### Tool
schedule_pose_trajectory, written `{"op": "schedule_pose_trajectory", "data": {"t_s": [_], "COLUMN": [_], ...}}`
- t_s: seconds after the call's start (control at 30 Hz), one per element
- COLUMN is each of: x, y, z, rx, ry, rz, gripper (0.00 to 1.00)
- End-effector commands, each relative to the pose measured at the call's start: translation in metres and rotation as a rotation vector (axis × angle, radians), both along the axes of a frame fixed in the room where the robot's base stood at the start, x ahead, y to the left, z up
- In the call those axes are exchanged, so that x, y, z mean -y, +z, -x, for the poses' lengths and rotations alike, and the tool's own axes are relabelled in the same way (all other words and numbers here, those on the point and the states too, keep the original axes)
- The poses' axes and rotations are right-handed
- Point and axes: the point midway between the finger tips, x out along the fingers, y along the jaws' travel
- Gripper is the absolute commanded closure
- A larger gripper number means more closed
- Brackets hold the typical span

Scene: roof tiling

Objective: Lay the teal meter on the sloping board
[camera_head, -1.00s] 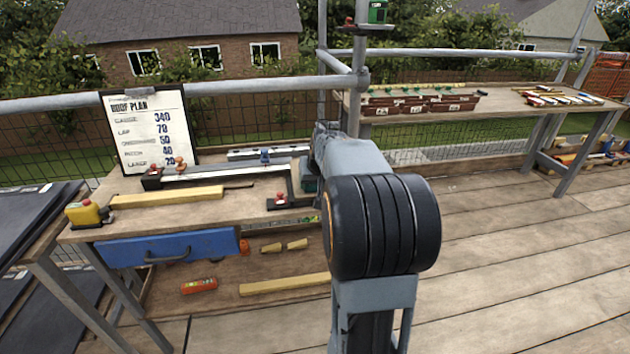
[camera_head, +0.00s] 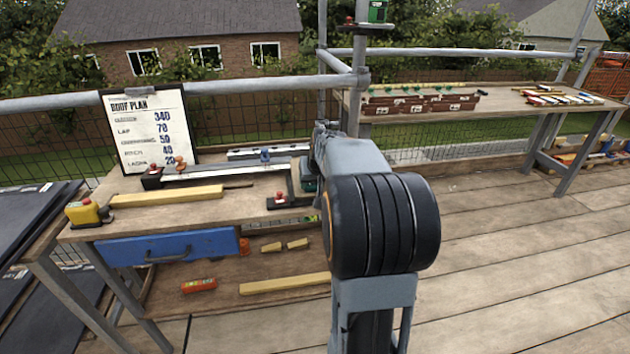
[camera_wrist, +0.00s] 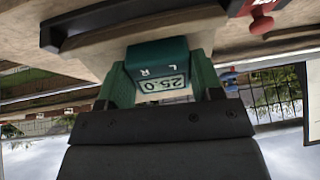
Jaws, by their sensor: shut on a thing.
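The teal meter (camera_wrist: 158,62) is between the two green fingers of my gripper (camera_wrist: 160,78) in the wrist view. My gripper is shut on it. Its display reads 25.0, upside down in this view, with the letters L and R beside it. A pale board (camera_wrist: 198,38) with a dark bar (camera_wrist: 130,17) along its edge lies just beyond the meter; it looks like the sloping board. I cannot tell whether the meter touches it. In the head view my arm hides most of this spot, and only a bit of teal (camera_head: 308,184) shows beside it.
A blue drawer (camera_head: 168,247) is below. A second bench (camera_head: 510,104) stands at back right. Decking at right is clear.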

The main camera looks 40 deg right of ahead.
Motion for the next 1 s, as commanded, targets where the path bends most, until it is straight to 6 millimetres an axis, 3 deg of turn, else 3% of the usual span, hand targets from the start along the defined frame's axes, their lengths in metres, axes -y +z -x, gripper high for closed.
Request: {"op": "schedule_pose_trajectory", "data": {"t_s": [0.73, 0.77, 1.0], "x": [-0.0031, -0.0032, -0.0031], "y": [-0.0033, -0.0032, -0.0032], "z": [0.0065, 0.0067, 0.0066], "rx": [0.001, 0.000, 0.000], "ry": [0.000, 0.000, 0.000], "rz": [0.000, 0.000, 0.000], "gripper": [0.59, 0.39, 0.16]}}
